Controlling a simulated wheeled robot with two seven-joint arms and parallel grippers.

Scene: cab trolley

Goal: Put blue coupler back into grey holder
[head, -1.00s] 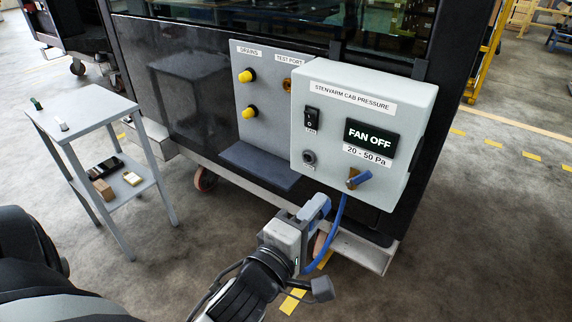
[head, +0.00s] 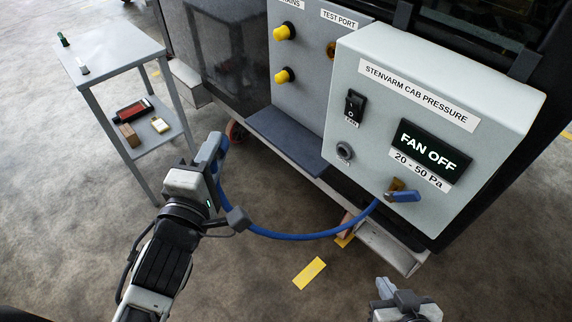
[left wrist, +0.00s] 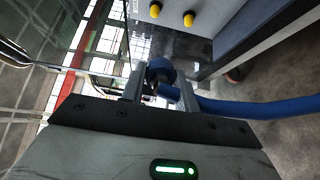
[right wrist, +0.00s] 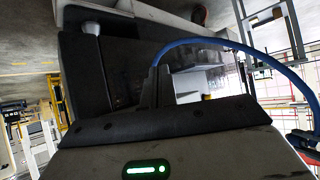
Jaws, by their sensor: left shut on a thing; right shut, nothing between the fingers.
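My left gripper (head: 216,150) is shut on the blue coupler (head: 223,143), held in the air left of the pressure box. In the left wrist view the coupler (left wrist: 160,70) sits between the fingers and the blue hose leaves it to the right. In the head view the hose (head: 295,236) sags from it to the box's lower right. A round grey fitting with a dark opening (head: 344,151), possibly the grey holder, is on the box front, apart from the coupler. My right gripper (head: 384,287) is shut and empty, low in front of the box; its fingers also show in the right wrist view (right wrist: 155,88).
The grey pressure box (head: 440,65) reads FAN OFF. Behind it a panel (head: 307,83) carries two yellow caps and a test port above a dark ledge (head: 290,138). A small grey trolley (head: 110,47) stands at left. The hose loop hangs between my grippers and the box.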

